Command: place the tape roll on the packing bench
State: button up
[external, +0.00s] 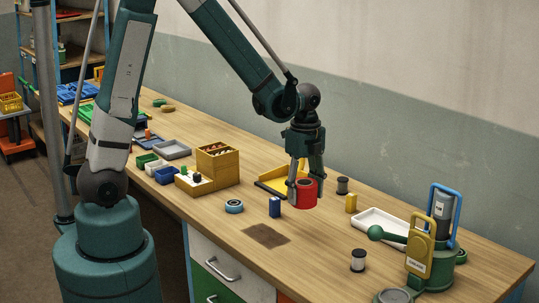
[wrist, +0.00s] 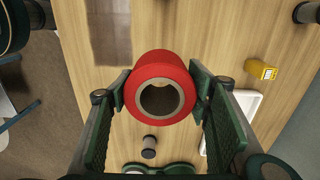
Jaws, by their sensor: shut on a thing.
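A red tape roll (external: 304,198) with a pale core is held between the fingers of my gripper (external: 306,181). In the wrist view the red roll (wrist: 160,66) faces the camera end-on, with a finger pad against each side and its hole open in the middle. It appears to be a little above the wooden packing bench (external: 325,245); the exact gap is hard to tell. A blue ring-shaped roll (external: 234,206) lies flat on the bench to the left, apart from my gripper.
A blue block (external: 275,207) stands left of the held roll. A yellow tray (external: 268,184) lies behind; a yellow block (external: 351,203), white tray (external: 381,223) and spools stand right. A green press-like tool (external: 435,262) is farther right. Bare wood lies in front, around a brown patch (external: 266,235).

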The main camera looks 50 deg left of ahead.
jog(key=w+a, duration=0.7)
jog(key=a, duration=0.5)
jog(key=w+a, duration=0.7)
jog(key=a, duration=0.6)
jog(key=w+a+n, duration=0.1)
jog(key=a, duration=2.9)
jog(key=shift+w+a+r, duration=0.15)
jog(key=shift+w+a, duration=0.05)
jog(key=shift+w, duration=0.2)
jog(key=shift+f, duration=3.1)
jog(key=shift+f, duration=0.15)
jog(key=shift+f, duration=1.75)
